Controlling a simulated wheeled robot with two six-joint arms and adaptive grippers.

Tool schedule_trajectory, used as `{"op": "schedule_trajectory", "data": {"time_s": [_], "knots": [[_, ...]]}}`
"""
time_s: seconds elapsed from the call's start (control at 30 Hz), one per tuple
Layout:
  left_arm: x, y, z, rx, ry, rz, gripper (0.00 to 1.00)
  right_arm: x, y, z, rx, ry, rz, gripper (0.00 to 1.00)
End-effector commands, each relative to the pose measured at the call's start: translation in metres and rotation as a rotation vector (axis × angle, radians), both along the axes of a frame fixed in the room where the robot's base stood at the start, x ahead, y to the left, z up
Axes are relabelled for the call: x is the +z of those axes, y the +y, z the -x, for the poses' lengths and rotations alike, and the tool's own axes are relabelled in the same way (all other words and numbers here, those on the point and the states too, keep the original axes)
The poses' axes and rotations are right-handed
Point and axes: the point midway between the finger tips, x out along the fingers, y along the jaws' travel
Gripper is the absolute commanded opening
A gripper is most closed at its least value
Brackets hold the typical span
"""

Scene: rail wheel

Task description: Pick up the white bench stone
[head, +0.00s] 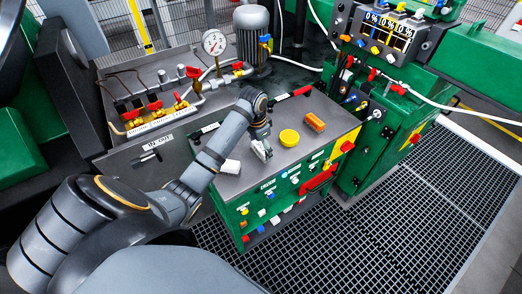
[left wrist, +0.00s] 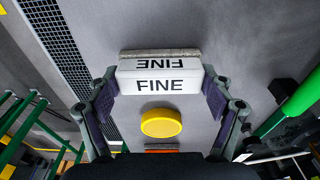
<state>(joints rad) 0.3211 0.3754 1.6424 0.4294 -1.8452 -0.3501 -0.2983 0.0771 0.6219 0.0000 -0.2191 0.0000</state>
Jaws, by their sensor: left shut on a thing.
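The white bench stone (left wrist: 160,83) is marked "FINE" in black on two faces and has a grey strip along its far edge in the left wrist view. My left gripper (head: 262,148) is shut on it, with one finger at each end. In the head view it is over the grey top of the green cabinet, and only a small white part of the stone shows below the fingers. I cannot tell whether the stone touches the top. My right gripper is not in view.
A yellow round piece (head: 289,137) and an orange block (head: 315,122) lie right of the gripper on the cabinet top (head: 290,161). A gauge (head: 214,42) and red-handled valves stand behind.

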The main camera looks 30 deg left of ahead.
Motion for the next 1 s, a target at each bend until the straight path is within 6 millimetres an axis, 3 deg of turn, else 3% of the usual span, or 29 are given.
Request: {"op": "schedule_trajectory", "data": {"time_s": [0.27, 0.43, 0.5, 0.6, 0.67, 0.8, 1.0], "knots": [[0.008, 0.0, -0.001, 0.0, -0.003, -0.001, 0.42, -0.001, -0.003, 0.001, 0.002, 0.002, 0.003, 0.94], [0.036, -0.001, 0.001, -0.002, -0.006, -0.001, 0.42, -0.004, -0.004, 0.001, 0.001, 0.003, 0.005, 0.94], [0.053, -0.006, 0.015, -0.003, -0.005, -0.004, 0.42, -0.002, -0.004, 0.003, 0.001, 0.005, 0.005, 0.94], [0.094, -0.014, 0.038, -0.003, 0.001, -0.004, 0.42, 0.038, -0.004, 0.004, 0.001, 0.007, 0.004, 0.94], [0.108, -0.019, 0.049, -0.002, 0.001, -0.002, 0.42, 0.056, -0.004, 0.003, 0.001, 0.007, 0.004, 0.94], [0.116, -0.034, 0.087, -0.003, 0.002, -0.002, 0.42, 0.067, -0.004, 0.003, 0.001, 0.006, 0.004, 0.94], [0.127, -0.047, 0.12, -0.001, 0.0, -0.001, 0.42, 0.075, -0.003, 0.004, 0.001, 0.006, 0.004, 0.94]]}}
